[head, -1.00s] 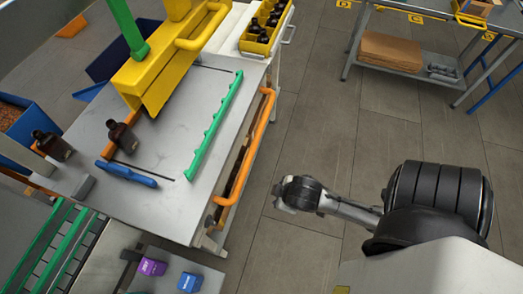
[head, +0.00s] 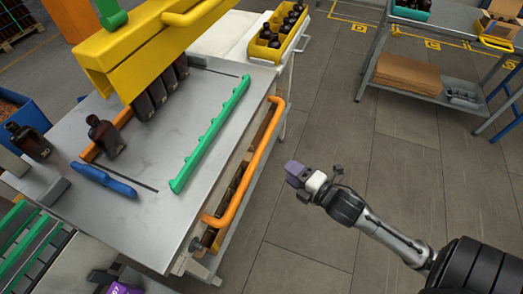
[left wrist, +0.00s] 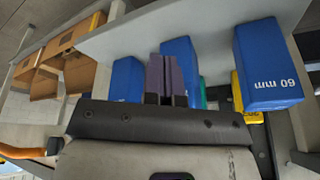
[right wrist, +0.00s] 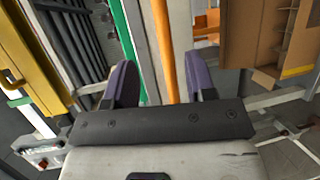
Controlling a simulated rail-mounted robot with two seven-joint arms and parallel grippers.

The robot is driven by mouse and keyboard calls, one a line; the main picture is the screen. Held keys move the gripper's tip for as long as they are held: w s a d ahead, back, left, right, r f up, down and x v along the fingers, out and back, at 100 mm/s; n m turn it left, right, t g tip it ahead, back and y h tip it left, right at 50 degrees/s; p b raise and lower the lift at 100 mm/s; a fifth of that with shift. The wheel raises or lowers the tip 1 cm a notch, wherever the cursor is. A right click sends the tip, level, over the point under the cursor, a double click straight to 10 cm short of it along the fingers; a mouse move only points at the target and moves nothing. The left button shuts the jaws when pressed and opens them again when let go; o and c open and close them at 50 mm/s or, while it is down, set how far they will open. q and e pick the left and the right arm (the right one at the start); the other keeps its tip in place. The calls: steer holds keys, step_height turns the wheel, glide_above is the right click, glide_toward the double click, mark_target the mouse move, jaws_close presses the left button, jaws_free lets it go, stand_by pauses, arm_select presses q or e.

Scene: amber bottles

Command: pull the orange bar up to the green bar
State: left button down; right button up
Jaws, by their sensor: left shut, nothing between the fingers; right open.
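A green scalloped bar (head: 210,135) lies along the right side of the grey table top. An orange bar (head: 123,118) lies on the table to its left, partly hidden by a brown bottle (head: 106,138) and the yellow guard. A separate orange handle (head: 262,150) runs along the table's outer side. My right gripper (head: 297,172) is open and empty, in the air right of that handle. In the right wrist view, the orange handle (right wrist: 165,45) and green bar (right wrist: 130,45) show between and beyond its fingers. My left gripper (left wrist: 168,78) is shut and empty, outside the head view.
A yellow guard (head: 130,55) overhangs the table, with several brown bottles below it. A blue handle (head: 103,180) lies at the table's near side. Blue blocks (left wrist: 268,65) stand near my left gripper. The floor (head: 310,120) right of the table is clear.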

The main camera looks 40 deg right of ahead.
mark_target(259, 152)
steer(key=shift+w+a+f+b, duration=0.1)
steer(key=shift+w+f+b, duration=0.3)
steer(key=shift+w, duration=1.85)
steer(key=shift+w+a+f+b, duration=0.2)
steer(key=shift+w+f, duration=0.25)
steer(key=shift+w, duration=1.8)
steer(key=shift+w+a+f+b, duration=0.1)
steer(key=shift+w+f+b, duration=0.3)
steer(key=shift+w, duration=1.85)
steer(key=shift+c, duration=0.5)
jaws_close()
